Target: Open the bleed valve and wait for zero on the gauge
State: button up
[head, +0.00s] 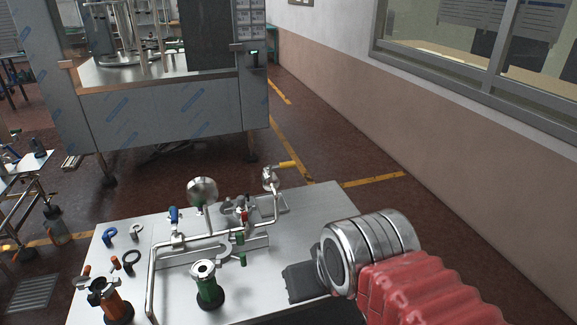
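A pipe assembly stands on the metal table (322,207). A round silver gauge (202,190) rises from it on a short stem; no dial or needle is readable from here. A valve with a yellow lever (287,164) is at the far right end of the pipe. A valve with a blue handle (174,215) is on the left, and a small red handle (244,216) is near the middle. Which one is the bleed valve cannot be told. My gripper (298,284) is a dark block over the table's front right, apart from the valves; its fingers are not clear.
A green fitting (208,287) and an orange fitting (112,300) stand at the front. A blue shackle (109,236) and black ring (131,260) lie at left. A large steel machine (170,110) stands behind. The table's far right is clear.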

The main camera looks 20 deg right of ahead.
aim_at(283, 165)
jog(key=z, duration=0.05)
jog(key=i, duration=1)
jog(key=u, duration=0.05)
